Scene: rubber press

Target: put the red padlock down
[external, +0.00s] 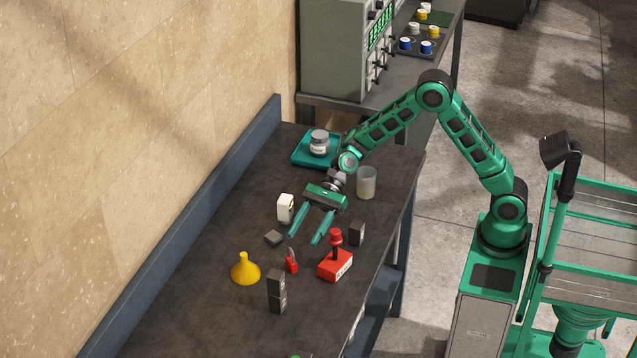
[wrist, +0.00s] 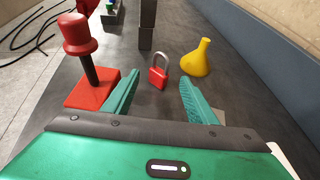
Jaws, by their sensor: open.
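The red padlock (external: 291,263) stands upright on the dark workbench (external: 222,318), between the yellow funnel and the red block with a knob. It also shows in the wrist view (wrist: 158,76), its grey shackle on top, just beyond and between my fingertips. My gripper (external: 305,240) is open, with its two teal fingers spread apart and nothing between them. In the wrist view my gripper (wrist: 160,90) points toward the padlock and appears apart from it.
A yellow funnel (external: 245,269) stands left of the padlock, a red knobbed block (external: 335,265) right. Dark blocks (external: 276,291) (external: 357,234) stand nearby. A white object (external: 286,208), a translucent cup (external: 366,184) and a teal tray (external: 302,150) with a jar are further back.

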